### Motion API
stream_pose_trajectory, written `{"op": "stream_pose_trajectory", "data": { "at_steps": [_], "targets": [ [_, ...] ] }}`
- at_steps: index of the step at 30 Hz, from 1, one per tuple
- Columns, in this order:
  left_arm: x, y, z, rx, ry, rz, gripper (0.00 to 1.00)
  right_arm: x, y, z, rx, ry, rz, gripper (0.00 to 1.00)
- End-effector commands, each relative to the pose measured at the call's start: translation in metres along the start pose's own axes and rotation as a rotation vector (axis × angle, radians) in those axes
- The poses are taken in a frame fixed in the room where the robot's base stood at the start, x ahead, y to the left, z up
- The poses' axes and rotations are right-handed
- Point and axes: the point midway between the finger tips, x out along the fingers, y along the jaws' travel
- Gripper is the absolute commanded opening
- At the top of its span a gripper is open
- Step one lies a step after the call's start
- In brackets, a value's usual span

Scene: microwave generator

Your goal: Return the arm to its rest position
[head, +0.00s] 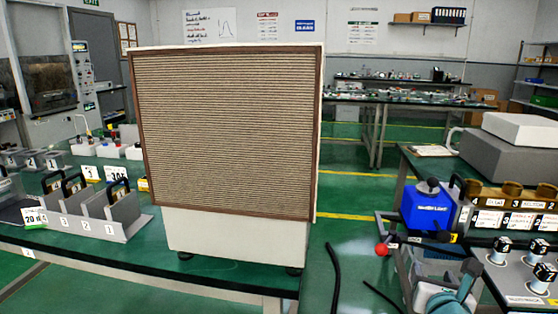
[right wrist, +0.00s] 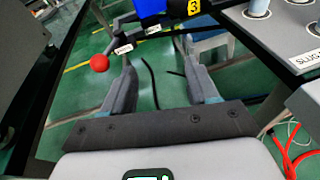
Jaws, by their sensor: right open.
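My right gripper (head: 438,264) is at the lower right of the head view, in front of the blue box. In the right wrist view my right gripper (right wrist: 159,72) has its two grey fingers spread wide, with nothing between them but green floor and dark cables behind. A red ball knob (head: 381,249) is just left of the gripper; the red knob also shows in the right wrist view (right wrist: 99,63), beside the left finger. I cannot tell whether they touch. My left gripper is not in view.
A large box with a ribbed brown panel (head: 235,130) stands on the green table (head: 90,254). A blue box (head: 425,210) and a panel with numbered knobs (head: 523,287) are at right. Numbered grey holders (head: 122,212) are at left.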

Motion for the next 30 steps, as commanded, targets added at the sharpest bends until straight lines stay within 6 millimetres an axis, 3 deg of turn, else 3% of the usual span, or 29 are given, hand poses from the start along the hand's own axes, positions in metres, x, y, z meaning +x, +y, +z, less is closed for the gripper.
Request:
{"op": "stream_pose_trajectory", "data": {
  "at_steps": [1,5,8,11,13,17,21,25,30],
  "targets": [
    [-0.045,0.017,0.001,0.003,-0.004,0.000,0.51,-0.001,0.012,0.005,-0.046,0.082,0.017,0.59],
    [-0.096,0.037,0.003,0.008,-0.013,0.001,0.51,-0.006,0.037,-0.043,-0.260,0.280,0.107,0.59],
    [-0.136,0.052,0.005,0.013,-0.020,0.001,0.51,-0.028,0.055,-0.087,-0.519,0.436,0.243,0.59],
    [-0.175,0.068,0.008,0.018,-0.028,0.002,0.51,-0.070,0.070,-0.134,-0.846,0.574,0.468,0.59],
    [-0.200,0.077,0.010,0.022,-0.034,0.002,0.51,-0.112,0.078,-0.166,-1.114,0.629,0.702,0.59],
    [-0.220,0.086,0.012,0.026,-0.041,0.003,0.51,-0.184,0.084,-0.214,-1.540,0.563,1.165,0.59],
    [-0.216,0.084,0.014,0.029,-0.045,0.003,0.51,-0.238,0.086,-0.249,-1.908,0.254,1.615,0.59],
    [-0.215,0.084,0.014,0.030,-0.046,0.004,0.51,-0.257,0.087,-0.251,-2.162,-0.131,1.859,0.59],
    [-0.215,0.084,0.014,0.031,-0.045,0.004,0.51,-0.263,0.088,-0.252,-2.336,-0.466,1.983,0.59]
  ]
}}
